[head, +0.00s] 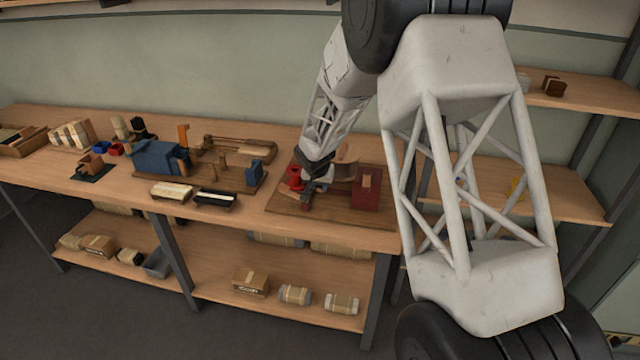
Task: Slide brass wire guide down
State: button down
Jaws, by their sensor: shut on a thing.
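My gripper (313,190) is low over the brown base board (325,214) at the right part of the bench. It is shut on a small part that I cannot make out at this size. I cannot pick out the brass wire guide; the gripper and wrist cover that spot. A red spool-like part (294,178) stands just left of the gripper. A dark red block (367,193) with a tan patch stands to its right on the same board. A rounded light wood piece (346,154) shows behind the gripper.
The lower shelf (210,262) holds wrapped parcels. My arm blocks much of the right side.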

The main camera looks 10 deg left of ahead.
aim_at(320, 187)
jog(key=shift+f, duration=1.45)
jog(key=c, duration=0.9)
grip_release()
jog(key=shift+r, duration=0.15)
jog(key=shift+v, duration=3.85)
